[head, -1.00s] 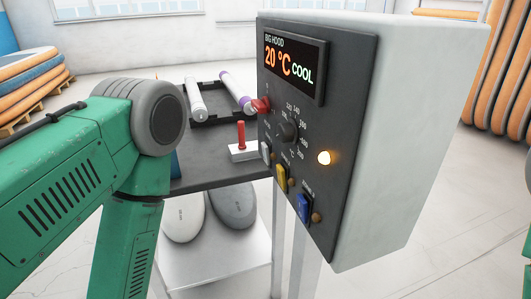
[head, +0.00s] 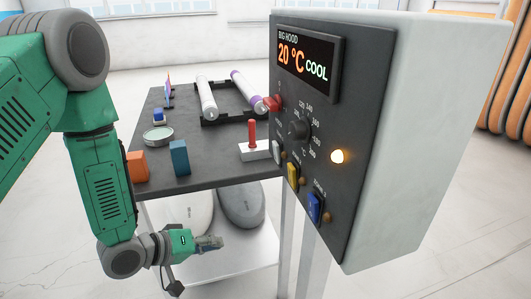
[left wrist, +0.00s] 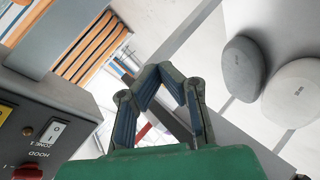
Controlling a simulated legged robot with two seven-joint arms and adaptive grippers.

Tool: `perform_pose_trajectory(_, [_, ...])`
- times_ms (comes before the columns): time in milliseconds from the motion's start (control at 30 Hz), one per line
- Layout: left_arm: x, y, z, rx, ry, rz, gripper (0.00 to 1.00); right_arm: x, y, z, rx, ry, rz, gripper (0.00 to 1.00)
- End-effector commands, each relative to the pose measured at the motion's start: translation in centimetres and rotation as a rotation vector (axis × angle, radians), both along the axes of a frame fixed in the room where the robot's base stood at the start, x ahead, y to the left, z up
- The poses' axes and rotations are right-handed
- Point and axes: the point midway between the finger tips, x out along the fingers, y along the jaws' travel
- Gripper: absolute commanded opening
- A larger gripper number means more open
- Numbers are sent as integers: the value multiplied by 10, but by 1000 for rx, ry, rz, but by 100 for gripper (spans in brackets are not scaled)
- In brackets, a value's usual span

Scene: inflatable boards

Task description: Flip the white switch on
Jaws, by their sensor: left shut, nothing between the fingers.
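The white switch (head: 277,152) is on the dark front of the control box (head: 440,130), above the yellow switch (head: 293,177) and blue switch (head: 314,208). In the left wrist view the white switch (left wrist: 56,130) shows at the left, with the label ZONE 1 beside it. My left gripper (head: 219,242) is low, left of and below the switches, and apart from the box. In the left wrist view its fingers (left wrist: 155,72) meet at the tips, with nothing held. My right gripper is out of view.
A red switch (head: 272,103), a dial (head: 299,132) and a lit lamp (head: 338,156) are on the same panel. The dark table (head: 215,176) bears a red-handled lever (head: 253,140), blocks and rolls. Open floor is at the left.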

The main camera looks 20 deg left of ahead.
Motion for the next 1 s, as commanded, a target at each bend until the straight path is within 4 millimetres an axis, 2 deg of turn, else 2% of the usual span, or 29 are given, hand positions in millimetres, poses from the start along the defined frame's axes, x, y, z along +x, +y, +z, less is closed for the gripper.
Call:
perform_pose_trajectory(33, [18,3,28,-111,-56,6,0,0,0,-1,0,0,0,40])
perform_pose_trajectory(100, [33,5,66,-276,-107,-12,0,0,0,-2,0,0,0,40])
perform_pose_trajectory(200, [41,11,113,-480,-144,-66,0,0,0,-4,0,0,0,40])
perform_pose_trajectory(300, [40,17,149,-635,-148,-132,0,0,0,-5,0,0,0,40])
perform_pose_trajectory(400, [35,21,172,-735,-135,-189,0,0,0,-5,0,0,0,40])
perform_pose_trajectory(500, [31,24,184,-790,-121,-225,0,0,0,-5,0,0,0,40])
perform_pose_trajectory(600, [29,25,188,-809,-112,-239,0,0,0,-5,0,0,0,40])
perform_pose_trajectory(1000, [32,21,188,-809,-111,-241,0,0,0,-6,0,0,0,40])
